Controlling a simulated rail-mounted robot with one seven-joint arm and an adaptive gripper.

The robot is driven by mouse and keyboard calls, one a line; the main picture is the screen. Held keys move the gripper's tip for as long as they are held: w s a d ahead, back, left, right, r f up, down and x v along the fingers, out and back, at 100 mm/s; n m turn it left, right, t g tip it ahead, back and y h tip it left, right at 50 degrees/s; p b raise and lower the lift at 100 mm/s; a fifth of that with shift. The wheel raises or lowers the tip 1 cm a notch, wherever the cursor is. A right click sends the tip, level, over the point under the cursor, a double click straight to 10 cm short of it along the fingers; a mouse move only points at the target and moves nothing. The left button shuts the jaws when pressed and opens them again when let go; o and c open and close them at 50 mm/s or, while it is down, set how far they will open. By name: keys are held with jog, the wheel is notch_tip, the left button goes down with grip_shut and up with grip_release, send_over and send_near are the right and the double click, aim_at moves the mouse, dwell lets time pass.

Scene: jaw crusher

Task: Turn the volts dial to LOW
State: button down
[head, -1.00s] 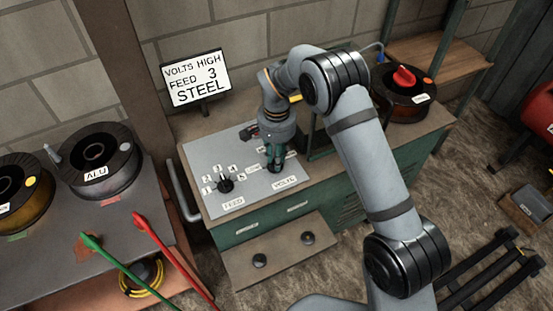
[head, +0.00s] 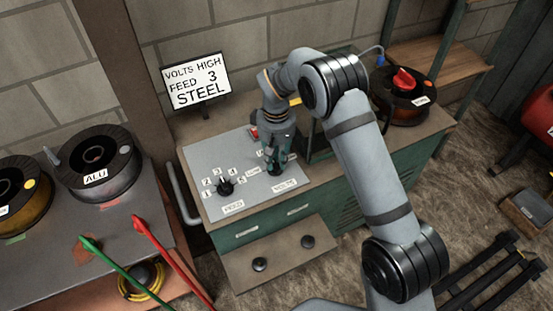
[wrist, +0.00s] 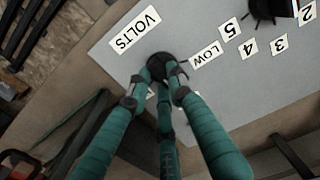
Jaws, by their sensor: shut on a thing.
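The volts dial (wrist: 158,60) is a small black knob on the light grey panel (wrist: 110,65), just beside the VOLTS label (wrist: 133,30). The LOW label (wrist: 205,55) lies to the right of the dial in the wrist view. My gripper (wrist: 156,76) is shut on the dial, its green fingers on either side of it. In the head view my gripper (head: 275,167) points down at the panel's right part and hides most of the dial and the HIGH label. The dial's pointer direction cannot be told. The display sign (head: 196,80) reads VOLTS HIGH, FEED 3, STEEL.
The feed dial (head: 225,186), ringed by number labels, sits left of the volts dial. A red part (head: 254,132) shows behind my gripper. Wire spools (head: 97,160) and red and green levers (head: 140,222) stand at left. Another spool (head: 402,98) stands at the back right.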

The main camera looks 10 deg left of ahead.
aim_at(274, 162)
jog(key=n+p, duration=0.1)
jog(key=n, duration=0.5)
jog(key=shift+a+n, duration=0.15)
jog(key=shift+n, duration=0.15)
jog(key=n+p, duration=0.1)
jog(key=n, duration=0.5)
jog(key=shift+a, duration=0.15)
jog(key=shift+n, duration=0.3)
jog(key=c, duration=1.5)
grip_release()
jog(key=shift+c, duration=0.2)
notch_tip(274, 162, up, 12)
